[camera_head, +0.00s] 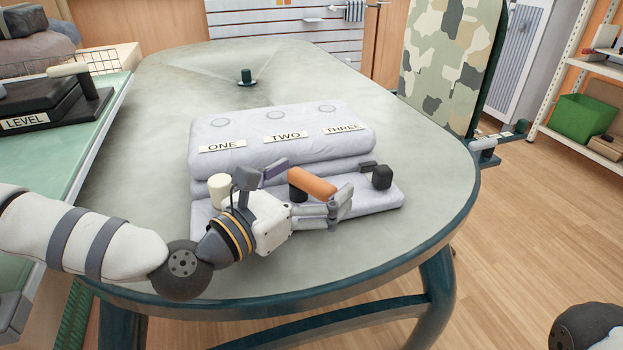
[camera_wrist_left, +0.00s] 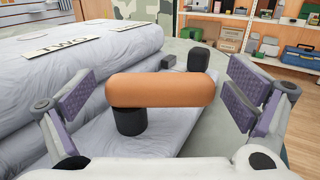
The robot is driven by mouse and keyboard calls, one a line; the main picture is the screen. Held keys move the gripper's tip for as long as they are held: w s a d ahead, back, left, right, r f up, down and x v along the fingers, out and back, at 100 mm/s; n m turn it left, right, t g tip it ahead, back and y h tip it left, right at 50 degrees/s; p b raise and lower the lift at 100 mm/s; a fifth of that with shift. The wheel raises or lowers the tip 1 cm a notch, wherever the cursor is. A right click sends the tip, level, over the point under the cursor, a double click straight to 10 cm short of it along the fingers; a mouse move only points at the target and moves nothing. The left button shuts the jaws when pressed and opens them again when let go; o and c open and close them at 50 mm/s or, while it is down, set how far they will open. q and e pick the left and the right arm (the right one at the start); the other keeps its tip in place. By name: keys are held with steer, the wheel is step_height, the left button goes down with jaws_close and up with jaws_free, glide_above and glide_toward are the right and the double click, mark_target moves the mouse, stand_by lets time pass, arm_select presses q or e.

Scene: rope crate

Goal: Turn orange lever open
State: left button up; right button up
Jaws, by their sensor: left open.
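The orange lever (camera_head: 312,183) is a rounded bar on a dark round post, at the middle of the grey block's lower step. In the left wrist view the lever (camera_wrist_left: 160,90) lies across the picture, with its black post (camera_wrist_left: 130,121) under its left part. My left gripper (camera_head: 305,192) is open at the lever. In the left wrist view its purple-padded fingers stand apart at the left and right, beyond the lever's two ends, with no contact visible. My right gripper is not in view; only a dark part of my right arm shows at the lower right corner.
The grey block (camera_head: 280,150) bears labels ONE, TWO and THREE on a round-cornered table (camera_head: 140,200). A white knob (camera_head: 219,188) stands left of the lever and a black one (camera_head: 382,177) right of it. A camouflage panel (camera_head: 450,60) stands behind right.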

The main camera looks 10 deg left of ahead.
mark_target(312, 178)
arm_select(q)
step_height(312, 178, up, 10)
steer(key=shift+r, duration=0.1)
stand_by(0.4)
